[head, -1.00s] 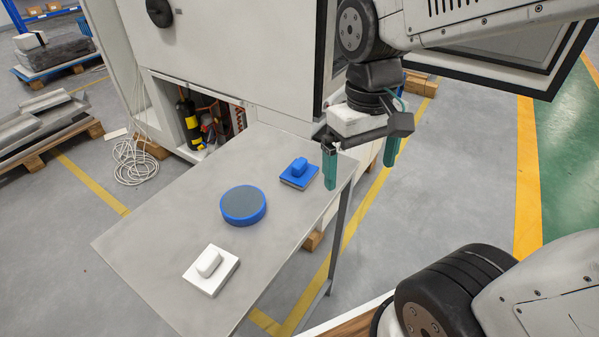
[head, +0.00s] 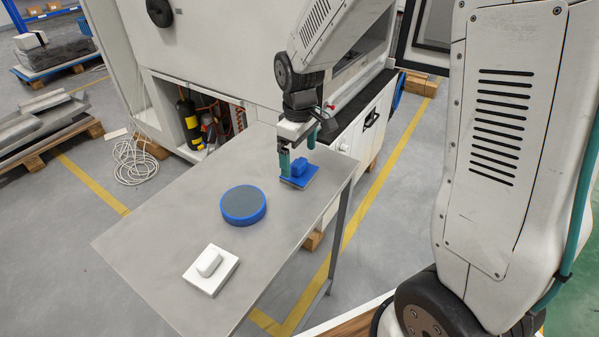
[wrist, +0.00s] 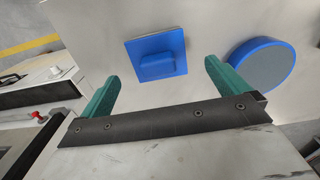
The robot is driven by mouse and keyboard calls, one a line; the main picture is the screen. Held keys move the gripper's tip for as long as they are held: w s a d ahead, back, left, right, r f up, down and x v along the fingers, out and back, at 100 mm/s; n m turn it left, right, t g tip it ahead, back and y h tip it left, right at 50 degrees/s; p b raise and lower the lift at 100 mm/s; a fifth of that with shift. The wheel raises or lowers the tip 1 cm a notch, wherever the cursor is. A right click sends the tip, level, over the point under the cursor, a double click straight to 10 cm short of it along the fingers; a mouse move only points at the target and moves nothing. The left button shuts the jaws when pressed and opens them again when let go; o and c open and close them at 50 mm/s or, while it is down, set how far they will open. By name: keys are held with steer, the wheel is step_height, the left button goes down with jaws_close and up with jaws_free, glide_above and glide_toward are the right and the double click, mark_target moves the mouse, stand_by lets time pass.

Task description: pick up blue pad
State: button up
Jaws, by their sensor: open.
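The blue pad (head: 300,174) is a flat square with a raised blue block on top, lying near the far right end of the grey table (head: 170,235). It also shows in the wrist view (wrist: 157,57), ahead of the fingers and roughly between their lines. My gripper (head: 298,152) is open, with two green fingers pointing down above the pad. In the wrist view the fingers of my gripper (wrist: 160,82) are apart with nothing between them. In the head view one finger overlaps the pad's left edge; I cannot tell the exact height gap.
A round blue disc with a grey top (head: 243,205) lies left of the pad, and it shows right of the fingers in the wrist view (wrist: 263,65). A white pad (head: 211,269) lies at the table's near end. A white machine cabinet (head: 220,60) stands behind the table.

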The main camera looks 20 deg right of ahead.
mark_target(299, 162)
step_height(299, 162, down, 5)
steer(key=shift+w+d+r, duration=0.1)
steer(key=shift+r, duration=0.1)
steer(key=c, duration=1.1)
steer(key=shift+r, duration=0.15)
